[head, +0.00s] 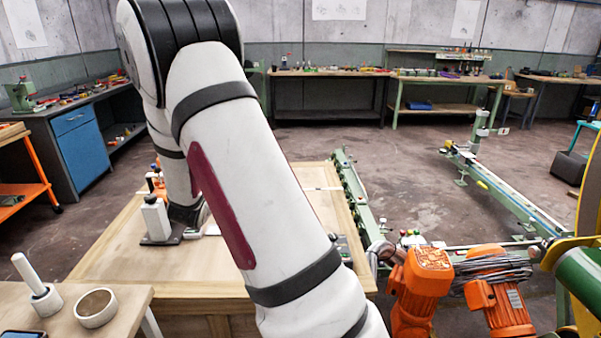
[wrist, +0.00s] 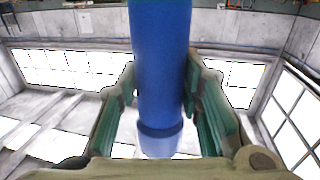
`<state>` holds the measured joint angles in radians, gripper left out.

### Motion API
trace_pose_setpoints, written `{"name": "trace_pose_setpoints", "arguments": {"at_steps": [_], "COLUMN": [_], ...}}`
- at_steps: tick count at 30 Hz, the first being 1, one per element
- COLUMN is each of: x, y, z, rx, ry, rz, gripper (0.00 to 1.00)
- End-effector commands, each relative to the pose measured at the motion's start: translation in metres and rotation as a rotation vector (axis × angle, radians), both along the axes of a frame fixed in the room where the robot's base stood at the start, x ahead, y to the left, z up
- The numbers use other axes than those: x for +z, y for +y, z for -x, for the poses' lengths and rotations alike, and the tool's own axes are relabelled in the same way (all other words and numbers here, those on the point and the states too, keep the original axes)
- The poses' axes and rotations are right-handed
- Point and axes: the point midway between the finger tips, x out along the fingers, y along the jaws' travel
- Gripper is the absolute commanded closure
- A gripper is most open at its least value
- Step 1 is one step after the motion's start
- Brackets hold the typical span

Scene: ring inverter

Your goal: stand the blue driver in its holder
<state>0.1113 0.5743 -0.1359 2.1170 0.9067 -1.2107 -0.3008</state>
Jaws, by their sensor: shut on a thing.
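The blue driver (wrist: 161,60) runs down the middle of the wrist view, with a darker band and a paler end at the bottom. My gripper (wrist: 160,85) is shut on it, one green-padded finger on each side. The driver's upper end is cut off by the frame. In the head view my white arm covers the middle, and I cannot make out the gripper or the driver there. I cannot tell for sure which object is the driver's holder; a white block (head: 155,218) on a dark base stands on the wooden table behind my arm.
The wooden table (head: 115,262) has clear top at left. Orange motors (head: 420,285) and a green rail (head: 352,195) stand at right. An orange cart (head: 40,165) is at left.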

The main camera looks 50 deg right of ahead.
Motion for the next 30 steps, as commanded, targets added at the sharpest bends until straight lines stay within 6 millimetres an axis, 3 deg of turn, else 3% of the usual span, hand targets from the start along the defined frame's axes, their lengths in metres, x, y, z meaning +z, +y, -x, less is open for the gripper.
{"name": "trace_pose_setpoints", "arguments": {"at_steps": [1,6,12,15,20,30], "x": [0.000,-0.009,-0.023,-0.027,-0.030,-0.030], "y": [-0.021,-0.074,-0.104,-0.110,-0.112,-0.111], "z": [0.013,0.069,0.124,0.140,0.150,0.150], "rx": [-0.092,-0.399,-0.672,-0.753,-0.802,-0.802], "ry": [-0.006,-0.003,0.000,-0.002,-0.001,-0.002], "rz": [0.003,0.004,0.002,0.002,0.000,0.000], "gripper": [1.00,1.00,1.00,1.00,1.00,1.00]}}
